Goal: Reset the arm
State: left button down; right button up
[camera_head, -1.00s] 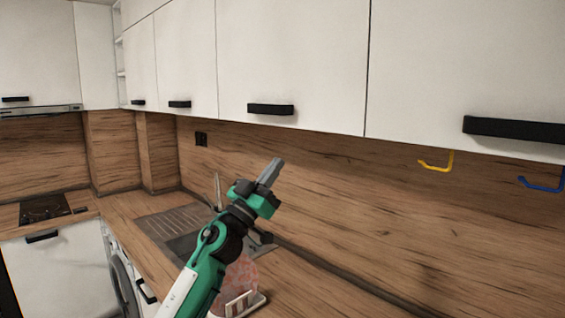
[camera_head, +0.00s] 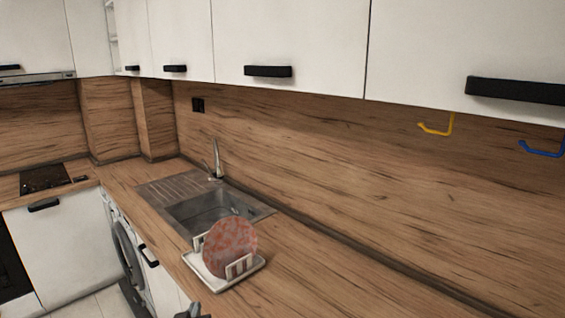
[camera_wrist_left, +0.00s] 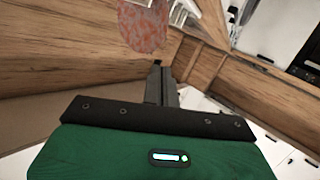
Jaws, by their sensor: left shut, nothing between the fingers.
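My left gripper (camera_head: 192,311) barely shows at the bottom edge of the head view, low in front of the counter. In the left wrist view its dark fingers (camera_wrist_left: 160,82) are together above the green gripper body, with nothing between them. Most of the left arm is out of the head view. My right gripper is not in view.
A reddish plate (camera_head: 230,247) stands in a white rack (camera_head: 222,283) on the wooden counter (camera_head: 320,285), close to the left gripper. The sink (camera_head: 205,208) with its faucet (camera_head: 215,160) lies behind. Yellow (camera_head: 437,127) and blue hooks (camera_head: 541,150) hang under the white wall cabinets.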

pick_arm(q)
jog(key=s+a+f+m+g+h, duration=0.1)
jog(key=s+f+m+g, duration=0.2)
jog(key=s+f+g, duration=0.85)
jog(key=s+a+f+m+g+h, duration=0.1)
jog(key=s+f+m, duration=0.25)
jog(key=s, duration=1.75)
notch_tip(320, 180, down, 30)
jog(key=s+a+f+g, duration=0.1)
jog(key=s+f, duration=0.8)
jog(key=f, duration=0.1)
jog(key=s+a+f+g, duration=0.1)
jog(key=s+a+f, duration=0.1)
jog(key=s+f, duration=0.8)
jog(key=shift+s+a+f, duration=0.2)
jog(key=shift+a+f, duration=0.1)
jog(key=shift+f, duration=0.3)
jog(key=shift+n, duration=0.25)
